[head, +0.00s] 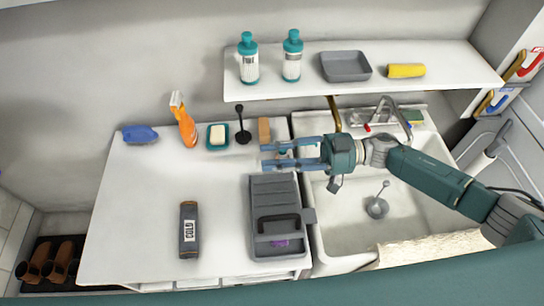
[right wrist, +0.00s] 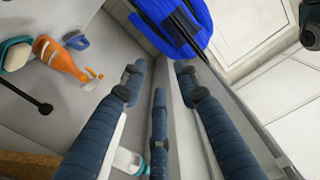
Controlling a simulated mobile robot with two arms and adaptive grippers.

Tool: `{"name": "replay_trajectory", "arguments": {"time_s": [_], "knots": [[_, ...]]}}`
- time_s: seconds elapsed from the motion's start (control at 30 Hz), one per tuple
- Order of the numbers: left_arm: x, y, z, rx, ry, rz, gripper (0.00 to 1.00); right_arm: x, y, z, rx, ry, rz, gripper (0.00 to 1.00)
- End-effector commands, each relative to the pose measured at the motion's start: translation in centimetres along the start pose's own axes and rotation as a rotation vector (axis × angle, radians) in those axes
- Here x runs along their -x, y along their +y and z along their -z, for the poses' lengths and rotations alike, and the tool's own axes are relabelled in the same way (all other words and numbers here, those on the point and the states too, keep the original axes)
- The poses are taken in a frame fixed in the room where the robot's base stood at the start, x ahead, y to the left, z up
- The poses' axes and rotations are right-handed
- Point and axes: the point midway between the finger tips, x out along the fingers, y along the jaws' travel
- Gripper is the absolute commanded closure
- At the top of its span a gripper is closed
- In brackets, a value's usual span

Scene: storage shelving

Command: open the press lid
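The press appears to be the dark grey box (head: 260,192) on the right part of the white counter. It has a ribbed back part and a black handle near its front; its lid looks shut. A small purple patch shows at its front. My right gripper (head: 264,156) is beyond the back edge of the press in the head view, pointing left, not touching the handle. Its fingers are spread apart and nothing is seen held between them. They also show spread in the right wrist view (right wrist: 157,75). My left gripper is not in view.
A grey "COLD" box (head: 188,230) lies left of the press. A sink (head: 350,225) is right. A shelf (head: 300,87) overhangs the back. The counter's left-middle is clear.

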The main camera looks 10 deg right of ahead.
Motion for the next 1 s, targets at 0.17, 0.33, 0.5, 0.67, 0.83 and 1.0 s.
{"name": "replay_trajectory", "arguments": {"time_s": [0.17,0.33,0.5,0.67,0.83,1.0], "knots": [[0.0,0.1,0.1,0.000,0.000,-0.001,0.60,3.0,0.2,-0.1,-0.002,-0.002,-0.006,0.69],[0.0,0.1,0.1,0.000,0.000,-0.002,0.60,6.8,0.2,0.0,0.000,-0.002,-0.007,0.69],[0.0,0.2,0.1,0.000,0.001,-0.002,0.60,9.8,0.2,0.0,0.000,-0.001,-0.005,0.69],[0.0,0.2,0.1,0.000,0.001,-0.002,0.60,11.3,0.1,0.0,0.001,0.001,-0.003,0.69],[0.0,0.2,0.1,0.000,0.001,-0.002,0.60,11.7,0.1,0.1,0.001,0.002,-0.002,0.69],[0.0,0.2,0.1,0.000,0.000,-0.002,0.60,11.7,0.1,0.1,0.001,0.001,-0.002,0.69]]}}
